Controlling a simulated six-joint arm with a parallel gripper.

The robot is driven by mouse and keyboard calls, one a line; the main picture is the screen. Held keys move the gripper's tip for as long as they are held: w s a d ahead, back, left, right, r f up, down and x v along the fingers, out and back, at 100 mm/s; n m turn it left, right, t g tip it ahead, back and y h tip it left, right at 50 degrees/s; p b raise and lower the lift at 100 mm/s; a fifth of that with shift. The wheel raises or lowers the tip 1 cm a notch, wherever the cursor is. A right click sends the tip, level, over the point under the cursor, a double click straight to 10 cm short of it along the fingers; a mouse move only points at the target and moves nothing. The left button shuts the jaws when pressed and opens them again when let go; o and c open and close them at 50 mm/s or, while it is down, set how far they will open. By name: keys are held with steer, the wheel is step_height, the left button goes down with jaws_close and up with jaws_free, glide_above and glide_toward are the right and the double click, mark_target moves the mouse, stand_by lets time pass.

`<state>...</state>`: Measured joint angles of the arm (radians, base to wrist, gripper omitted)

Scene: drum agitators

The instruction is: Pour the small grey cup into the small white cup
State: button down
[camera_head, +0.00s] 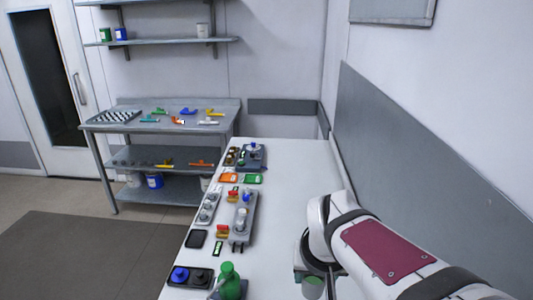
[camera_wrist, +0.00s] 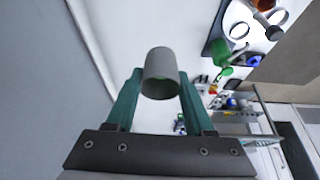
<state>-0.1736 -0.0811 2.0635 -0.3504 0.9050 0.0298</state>
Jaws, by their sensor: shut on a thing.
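My gripper (camera_wrist: 160,80) is shut on the small grey cup (camera_wrist: 160,62), with one green finger on each side of it. In the head view the grey-green cup (camera_head: 312,287) shows at the bottom edge under my wrist, over the right part of the bench. The small white cup is not clearly identifiable.
A green bottle (camera_head: 230,281) stands left of my gripper, beside a dark tray (camera_head: 176,284) with blue and black knobs. Several small devices line the left side of the white bench (camera_head: 290,165). The bench's right side is clear up to the wall. A metal shelf table (camera_head: 128,127) stands behind.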

steer(key=s+a+f, duration=0.2)
steer(key=a+f, duration=0.2)
steer(key=a, duration=0.4)
steer(key=s+a+f+m, duration=0.1)
steer(key=a+f, duration=0.2)
steer(key=a, duration=0.4)
steer(key=s+a+f, duration=0.2)
steer(key=a+f, duration=0.2)
steer(key=a, duration=0.4)
steer(key=s+a+f, duration=0.4)
steer(key=s+a, duration=0.1)
steer(key=s+a+f, duration=0.4)
steer(key=s+a, duration=0.1)
steer(key=s, duration=0.1)
steer(key=s+a+f, duration=0.4)
steer(key=s, duration=0.2)
steer(key=shift+a, duration=0.4)
steer(key=shift+w+d+r, duration=0.1)
steer(key=shift+w, duration=0.1)
